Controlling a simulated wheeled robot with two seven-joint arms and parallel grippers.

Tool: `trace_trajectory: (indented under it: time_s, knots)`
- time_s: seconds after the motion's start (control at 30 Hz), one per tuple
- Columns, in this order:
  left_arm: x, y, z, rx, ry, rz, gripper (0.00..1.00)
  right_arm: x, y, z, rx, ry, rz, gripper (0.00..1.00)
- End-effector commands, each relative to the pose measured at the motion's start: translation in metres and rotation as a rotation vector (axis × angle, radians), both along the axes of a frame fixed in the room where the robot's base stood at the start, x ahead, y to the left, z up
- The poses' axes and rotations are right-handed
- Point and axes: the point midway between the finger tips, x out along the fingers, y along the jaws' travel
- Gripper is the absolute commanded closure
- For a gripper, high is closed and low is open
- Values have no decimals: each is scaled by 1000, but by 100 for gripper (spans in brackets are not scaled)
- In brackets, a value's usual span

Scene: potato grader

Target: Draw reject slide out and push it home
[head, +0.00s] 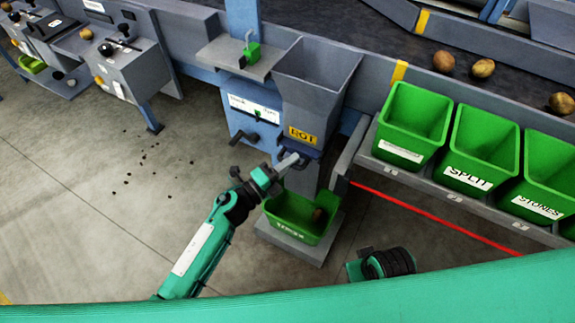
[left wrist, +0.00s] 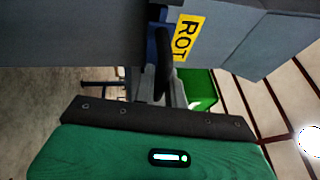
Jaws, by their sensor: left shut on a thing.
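The reject slide (head: 309,152) is a dark blue piece at the foot of the grey hopper (head: 315,80), just under its yellow ROT label (head: 302,134). My left gripper (head: 292,160) is at the slide's front and shut on its handle. In the left wrist view the dark handle (left wrist: 163,62) stands between the fingers, beside the ROT label (left wrist: 187,38). The fingers partly hide the handle, and how far the slide is out cannot be told.
A green bin (head: 287,224) with a brown potato (head: 317,215) in it stands below the hopper. Several green bins (head: 480,148) line the shelf at right. A blue cabinet with a crank (head: 240,138) stands left of the hopper. The floor at left is open, with dark crumbs.

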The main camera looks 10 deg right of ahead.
Motion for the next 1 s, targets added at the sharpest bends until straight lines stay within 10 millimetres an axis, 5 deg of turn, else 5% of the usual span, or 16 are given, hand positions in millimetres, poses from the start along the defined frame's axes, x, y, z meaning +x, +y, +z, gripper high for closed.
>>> trace_trajectory:
  time_s: [0.07,0.1,0.2,0.8,1.0]
  knots:
    - [3,0,2,-1,-2,6,100,-1,0,-1,0,2,0,66]
    - [3,0,2,-1,-2,6,80,-1,0,-2,-1,3,0,66]
    - [2,0,2,0,-2,5,66,-1,0,-2,-1,5,0,66]
    - [1,0,1,-1,-1,3,66,1,0,-2,-1,0,0,66]
    - [-8,15,-3,2,0,4,66,1,0,-2,-1,-1,0,66]
